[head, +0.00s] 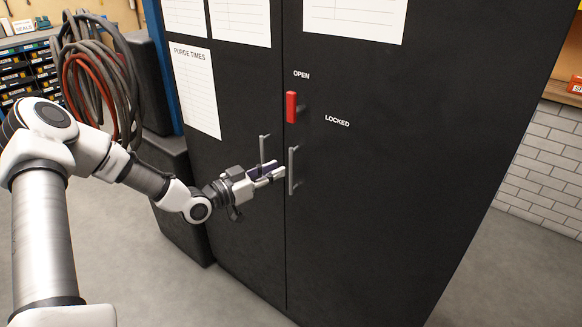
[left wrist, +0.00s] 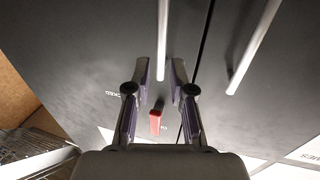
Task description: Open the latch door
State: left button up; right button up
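A tall black cabinet (head: 370,200) has two doors meeting at a vertical seam. The red latch handle (head: 291,107) stands upright beside that seam, under the word OPEN; LOCKED is printed to its lower right. The latch also shows in the left wrist view (left wrist: 155,122). The right door has a grey bar handle (head: 292,170); the left door has another (head: 263,148). My left gripper (head: 279,177) is open at the right door's handle. In the left wrist view, that handle (left wrist: 163,40) lies between the fingertips (left wrist: 162,70), with gaps visible on both sides. My right gripper is out of view.
Paper sheets (head: 195,88) hang on the cabinet front. Coiled hoses (head: 95,75) and a parts-bin shelf (head: 28,70) are at the left. A white brick wall (head: 545,160) is at the right. Grey floor (head: 500,265) lies clear at the lower right.

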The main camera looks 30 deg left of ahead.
aim_at(290, 165)
pick_arm(q)
jog(key=x, duration=0.6)
jog(key=shift+f+b, duration=0.15)
jog(key=shift+b, duration=0.2)
jog(key=shift+w+f, duration=0.1)
grip_shut()
